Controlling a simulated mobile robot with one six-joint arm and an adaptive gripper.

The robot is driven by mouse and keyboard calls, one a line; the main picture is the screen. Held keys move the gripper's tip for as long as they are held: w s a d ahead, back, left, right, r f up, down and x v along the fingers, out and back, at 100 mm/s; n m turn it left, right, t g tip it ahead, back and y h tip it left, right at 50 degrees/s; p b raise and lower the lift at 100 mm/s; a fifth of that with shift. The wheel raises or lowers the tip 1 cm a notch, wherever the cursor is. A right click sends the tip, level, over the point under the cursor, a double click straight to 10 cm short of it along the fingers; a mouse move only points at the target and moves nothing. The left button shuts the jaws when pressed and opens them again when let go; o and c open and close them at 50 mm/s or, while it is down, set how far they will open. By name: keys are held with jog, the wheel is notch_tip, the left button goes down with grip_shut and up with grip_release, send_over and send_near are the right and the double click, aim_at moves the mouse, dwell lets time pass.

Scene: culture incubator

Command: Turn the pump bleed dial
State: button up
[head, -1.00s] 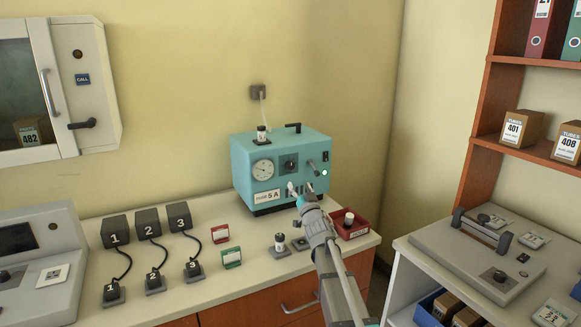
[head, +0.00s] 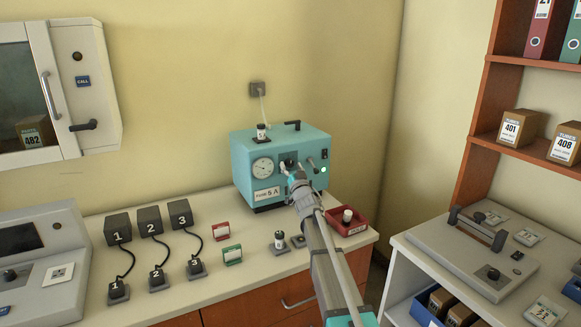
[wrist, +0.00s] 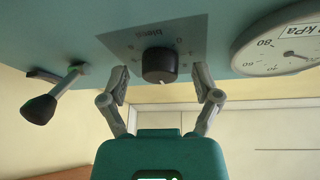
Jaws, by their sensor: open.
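The teal pump (head: 250,152) stands at the back of the counter with a round gauge (head: 262,166) on its front. The gauge also shows at the right of the wrist view (wrist: 290,50). The black bleed dial (wrist: 160,66) sits on a grey plate marked "bleed" in the wrist view, with a white pointer mark. My gripper (wrist: 162,88) is open, one finger on each side of the dial, with gaps between fingers and dial. In the head view my gripper (head: 291,168) is at the pump front and hides most of the dial.
A lever (wrist: 55,93) sticks out of the pump front beside the dial. A red tray (head: 358,222) with a small vial and a dark-labelled vial (head: 280,240) stand on the counter near my arm. Several numbered black blocks with cables stand to the left.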

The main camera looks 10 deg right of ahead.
grip_shut()
jog(key=shift+n+y, duration=0.3)
jog(key=shift+n, duration=0.2)
jog(key=n+y, duration=0.1)
jog(key=n, duration=0.2)
jog(key=n+y, duration=0.2)
jog(key=shift+w+d+n+g, duration=0.1)
jog(key=shift+d+n+g, duration=0.1)
jog(key=shift+n+g, duration=0.2)
jog(key=n+y, duration=0.1)
jog(key=n, duration=0.2)
jog(key=n+g+y, duration=0.1)
jog(key=n, duration=0.2)
jog(key=shift+d+g+y, duration=0.1)
jog(key=shift+g+y, duration=0.2)
jog(key=shift+y, duration=0.1)
jog(key=shift+n, duration=0.4)
grip_release()
